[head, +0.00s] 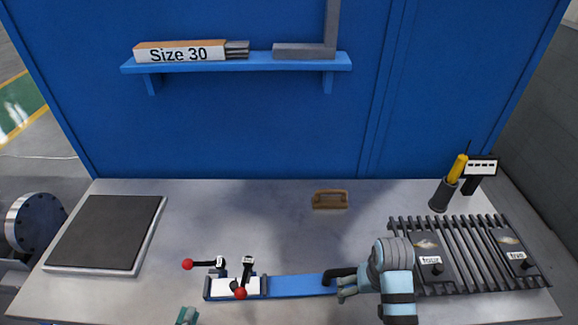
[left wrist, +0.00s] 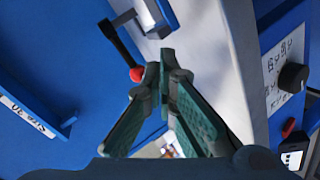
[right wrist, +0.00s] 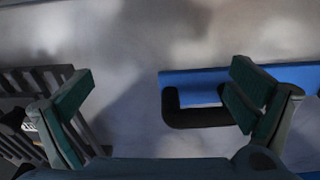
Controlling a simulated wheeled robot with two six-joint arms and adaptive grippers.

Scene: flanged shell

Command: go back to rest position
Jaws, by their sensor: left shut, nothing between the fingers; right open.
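My left gripper (head: 187,316) shows only as a tip at the bottom edge of the head view. In the left wrist view its fingers (left wrist: 166,68) are shut and empty, with a red knob (left wrist: 137,74) on a black lever close beside the tips. My right gripper (head: 346,288) is over the right end of a blue bar (head: 300,286) on the table. In the right wrist view its fingers (right wrist: 160,95) are spread wide. A black handle (right wrist: 195,120) at the bar's end lies between them in the picture, and nothing is gripped.
A clamp fixture (head: 225,287) with red-knobbed levers joins the bar's left end. A slatted rack (head: 470,250) with labelled plates stands right, near a tool cup (head: 441,195). A dark square plate (head: 105,232) lies left, a brown handle (head: 330,199) mid-table. A shelf (head: 235,63) hangs behind.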

